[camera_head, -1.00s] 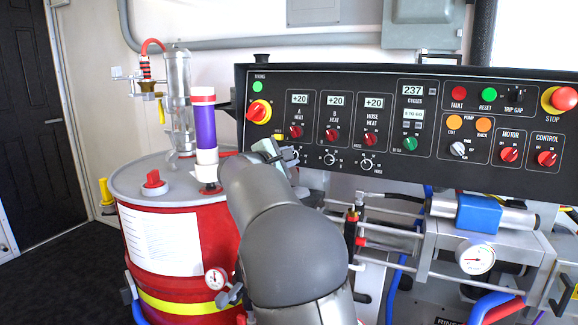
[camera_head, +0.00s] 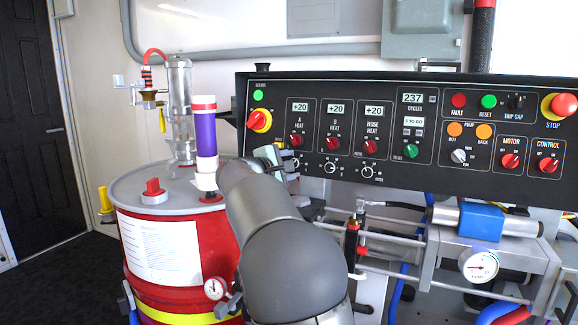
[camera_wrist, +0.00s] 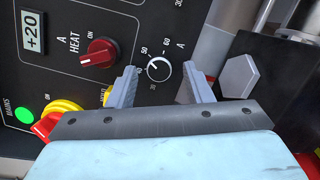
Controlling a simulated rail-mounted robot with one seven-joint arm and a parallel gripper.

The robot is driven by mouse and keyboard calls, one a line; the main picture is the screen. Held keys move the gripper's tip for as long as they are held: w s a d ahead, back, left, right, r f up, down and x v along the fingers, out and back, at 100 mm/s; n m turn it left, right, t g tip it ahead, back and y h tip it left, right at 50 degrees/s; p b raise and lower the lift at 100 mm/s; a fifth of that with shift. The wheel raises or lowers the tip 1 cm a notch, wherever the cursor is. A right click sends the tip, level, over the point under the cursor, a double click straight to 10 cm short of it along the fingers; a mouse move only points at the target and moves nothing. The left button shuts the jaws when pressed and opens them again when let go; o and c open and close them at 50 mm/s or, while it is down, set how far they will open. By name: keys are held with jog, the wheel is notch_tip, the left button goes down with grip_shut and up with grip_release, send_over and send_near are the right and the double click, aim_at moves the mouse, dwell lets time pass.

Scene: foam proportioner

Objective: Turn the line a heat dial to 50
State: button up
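Whether the fingertips touch the panel cannot be told. In the head view my gripper (camera_head: 277,160) is at the panel's lower left and hides most of the A dial.
The red A heat switch (camera_wrist: 98,53) is close to the left finger. The yellow-red mains switch (camera_head: 259,119) is at the panel's left end. A grey hex-shaped part (camera_wrist: 238,76) is beside the right finger. A red drum (camera_head: 190,255) with a purple-banded cylinder (camera_head: 205,133) stands left of my arm.

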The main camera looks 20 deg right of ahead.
jog(key=v, duration=1.7)
jog(key=shift+a, duration=0.25)
jog(key=shift+f, duration=0.1)
jog(key=s+d+f+m+g+y+p, duration=0.1)
jog(key=s+f+m+g+y+p, duration=0.15)
jog(key=s+p, duration=0.4)
jog(key=s+d+f+m+g+y+p, duration=0.1)
jog(key=s+d+f+g+y+p, duration=0.2)
jog(key=s+p, duration=0.4)
jog(key=s+a+f+m+g+y+p, duration=0.1)
jog(key=s+a+f+m+y+p, duration=0.15)
jog(key=s, duration=0.35)
jog(key=s+a+f+m+g+y+p, duration=0.1)
jog(key=s+a+m+y+p, duration=0.15)
jog(key=s, duration=0.45)
jog(key=s+a+f+m+g+y+p, duration=0.1)
jog(key=s+a+f+m+y+p, duration=0.1)
jog(key=s+a+y+p, duration=0.3)
notch_tip(320, 180, down, 46)
jog(key=s+d+h+b, duration=0.1)
jog(key=b, duration=4.4)
jog(key=shift+d+f+m+g+b, duration=0.2)
jog(key=shift+f+m+g+b, duration=0.1)
jog(key=shift+m+g, duration=0.15)
